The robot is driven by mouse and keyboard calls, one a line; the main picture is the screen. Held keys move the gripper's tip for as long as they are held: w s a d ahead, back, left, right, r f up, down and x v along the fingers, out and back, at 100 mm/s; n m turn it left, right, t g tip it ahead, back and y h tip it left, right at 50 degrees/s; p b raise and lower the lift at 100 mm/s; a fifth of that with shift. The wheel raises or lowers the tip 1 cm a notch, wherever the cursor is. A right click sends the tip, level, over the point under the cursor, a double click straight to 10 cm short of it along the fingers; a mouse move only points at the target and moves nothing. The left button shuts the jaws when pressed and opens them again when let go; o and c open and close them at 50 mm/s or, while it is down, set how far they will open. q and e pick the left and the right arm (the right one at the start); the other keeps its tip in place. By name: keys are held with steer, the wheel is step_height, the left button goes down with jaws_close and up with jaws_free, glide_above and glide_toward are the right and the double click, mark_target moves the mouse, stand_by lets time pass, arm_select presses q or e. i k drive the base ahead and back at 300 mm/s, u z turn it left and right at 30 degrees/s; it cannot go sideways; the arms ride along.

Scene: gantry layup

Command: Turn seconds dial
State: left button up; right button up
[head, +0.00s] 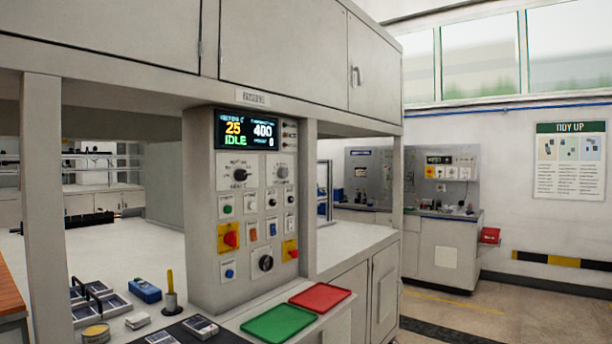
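A grey control panel (205,240) stands upright on the bench, with a lit display (247,130) at its top reading 25, 400, 0 and IDLE. Below the display are a black dial (240,174) on the left and a grey dial (283,172) on the right. Another black dial (266,263) sits near the panel's bottom. The labels are too small to tell which is the seconds dial. Neither of my grippers is in view, and nothing touches the panel.
A green tray (278,323) and a red tray (320,297) lie in front. A blue box (145,291) and a yellow-topped stand (171,296) are left. A post (45,210) stands further left.

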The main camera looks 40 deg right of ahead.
mark_target(282, 172)
steer(key=z, duration=0.85)
steer(key=i, duration=0.5)
steer(key=z, duration=1.05)
steer(key=i, duration=0.95)
steer(key=u, duration=0.05)
